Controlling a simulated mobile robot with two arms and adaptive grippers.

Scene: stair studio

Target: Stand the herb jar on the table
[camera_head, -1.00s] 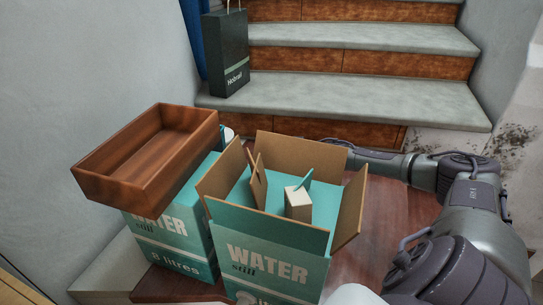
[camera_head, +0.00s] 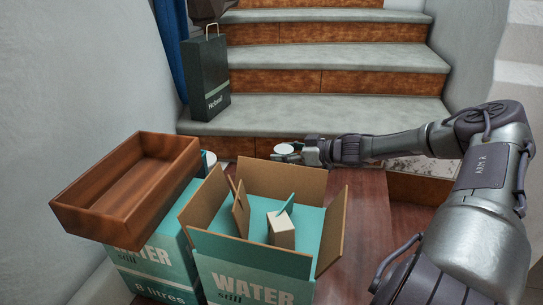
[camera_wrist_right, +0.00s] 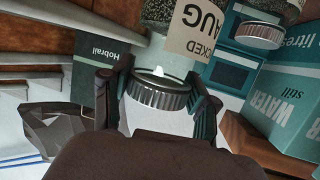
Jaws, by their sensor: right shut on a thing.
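My right gripper (camera_head: 300,152) is shut on a herb jar (camera_head: 283,150) beyond the open carton, by the table's far edge. The jar's pale lid faces up in the head view. In the right wrist view the fingers flank the jar's metal-banded lid (camera_wrist_right: 158,92). Dark herbs and a "PACKED AUG" label show on its glass. I cannot tell whether its base touches the table (camera_head: 368,215), a dark red-brown wooden surface. A second jar (camera_wrist_right: 258,35) shows at the top right of the wrist view. My left gripper is out of view.
The open teal carton (camera_head: 255,285) holds dividers and a small pale box (camera_head: 281,232). A closed carton (camera_head: 150,270) with a wooden tray (camera_head: 125,185) on it stands left. A dark paper bag (camera_head: 207,80) stands on the stairs (camera_head: 330,110). The table's right side is bare.

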